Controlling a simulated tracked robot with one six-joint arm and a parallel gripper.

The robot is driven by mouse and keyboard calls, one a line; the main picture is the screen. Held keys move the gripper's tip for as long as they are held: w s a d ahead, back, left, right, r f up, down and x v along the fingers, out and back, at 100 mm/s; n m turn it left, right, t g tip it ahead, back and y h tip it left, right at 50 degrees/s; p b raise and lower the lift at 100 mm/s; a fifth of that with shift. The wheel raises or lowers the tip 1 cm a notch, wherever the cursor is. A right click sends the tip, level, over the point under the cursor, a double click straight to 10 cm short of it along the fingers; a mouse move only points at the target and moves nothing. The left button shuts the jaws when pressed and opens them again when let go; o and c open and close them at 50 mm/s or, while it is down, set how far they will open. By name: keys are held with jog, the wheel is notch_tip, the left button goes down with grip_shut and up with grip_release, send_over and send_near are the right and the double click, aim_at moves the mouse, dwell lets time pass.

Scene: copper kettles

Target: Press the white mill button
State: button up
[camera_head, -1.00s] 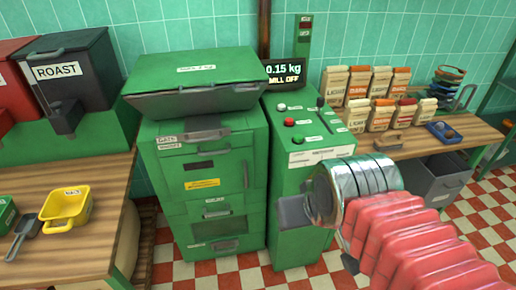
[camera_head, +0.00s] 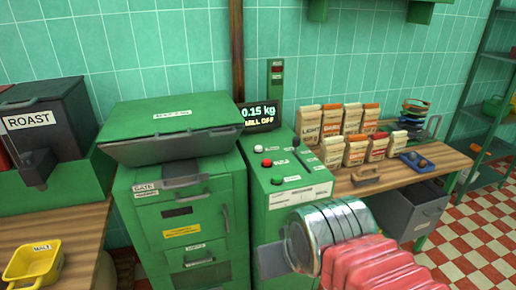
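The white mill button (camera_head: 267,149) is on the sloped top of the green control cabinet (camera_head: 262,201), above a red button (camera_head: 267,162) and a green button (camera_head: 277,180). A display (camera_head: 257,115) behind it reads "0.15 kg" and "MILL OFF". My gripper (camera_head: 270,261) is in front of the cabinet, low and well below the button, apart from it. A grey flat finger part shows at the left of my silver wrist. Whether the fingers are apart is hidden by this angle, and nothing is seen held.
A black lever (camera_head: 297,144) stands right of the buttons. The green mill (camera_head: 190,204) with its wide lid is at the left. Paper bags (camera_head: 355,150) and a wooden-handled tool (camera_head: 366,179) are on the right bench.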

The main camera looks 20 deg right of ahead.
grip_shut()
dwell(1.4)
